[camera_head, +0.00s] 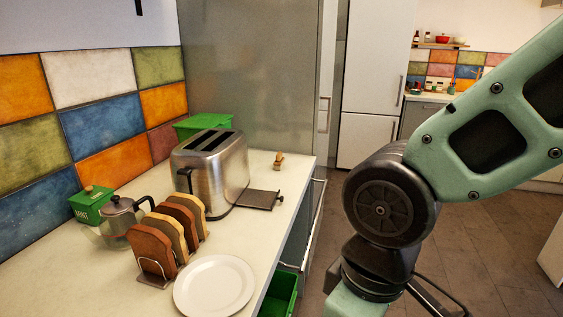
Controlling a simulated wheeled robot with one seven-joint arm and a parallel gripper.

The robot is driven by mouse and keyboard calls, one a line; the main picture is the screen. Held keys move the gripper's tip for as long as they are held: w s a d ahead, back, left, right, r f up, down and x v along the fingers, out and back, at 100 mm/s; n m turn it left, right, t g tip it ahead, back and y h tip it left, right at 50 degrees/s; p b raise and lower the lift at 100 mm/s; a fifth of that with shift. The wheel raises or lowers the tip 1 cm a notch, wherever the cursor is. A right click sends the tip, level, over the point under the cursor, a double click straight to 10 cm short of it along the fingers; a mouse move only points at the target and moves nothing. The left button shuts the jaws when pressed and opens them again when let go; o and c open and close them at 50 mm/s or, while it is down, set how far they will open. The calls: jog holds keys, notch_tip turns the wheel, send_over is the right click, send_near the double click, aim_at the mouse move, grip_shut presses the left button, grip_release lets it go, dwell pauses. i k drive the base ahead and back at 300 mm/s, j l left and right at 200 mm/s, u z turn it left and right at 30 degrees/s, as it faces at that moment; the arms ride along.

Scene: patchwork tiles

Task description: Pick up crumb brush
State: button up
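A small light-wooden object with a darker lower part, which looks like the crumb brush (279,160), stands on the counter (262,171) near its far right corner. It is small in the picture, so its bristles are hard to make out. Nothing covers it. My arm comes in from the right, to the right of the counter and apart from the brush. My gripper is out of the picture, so its state does not show.
A steel toaster (225,168) with its crumb tray (258,199) pulled out stands left of the brush. Nearer are a toast rack (158,268) with several slices, a white plate (214,286) and a teapot (118,213). A green bin (280,293) sits below the counter edge.

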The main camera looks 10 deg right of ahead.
aim_at(279, 163)
jog(key=i+l+u, duration=0.15)
jog(key=u, duration=0.35)
jog(key=i+l+u, duration=0.15)
jog(key=l+u, duration=0.15)
jog(key=u, duration=0.15)
jog(key=i+l+u, duration=0.1)
jog(key=l, duration=0.25)
jog(key=i+l+u, duration=0.1)
jog(key=l, duration=0.3)
jog(key=i+l+u, duration=0.1)
jog(key=l, duration=0.3)
jog(key=i+l+u, duration=0.1)
jog(key=l, duration=0.3)
jog(key=i+l+u, duration=0.1)
jog(key=l, duration=0.35)
jog(key=i+l, duration=0.1)
jog(key=l, duration=0.3)
jog(key=i+l, duration=0.1)
jog(key=l, duration=0.3)
jog(key=i+l, duration=0.1)
jog(key=l, duration=0.3)
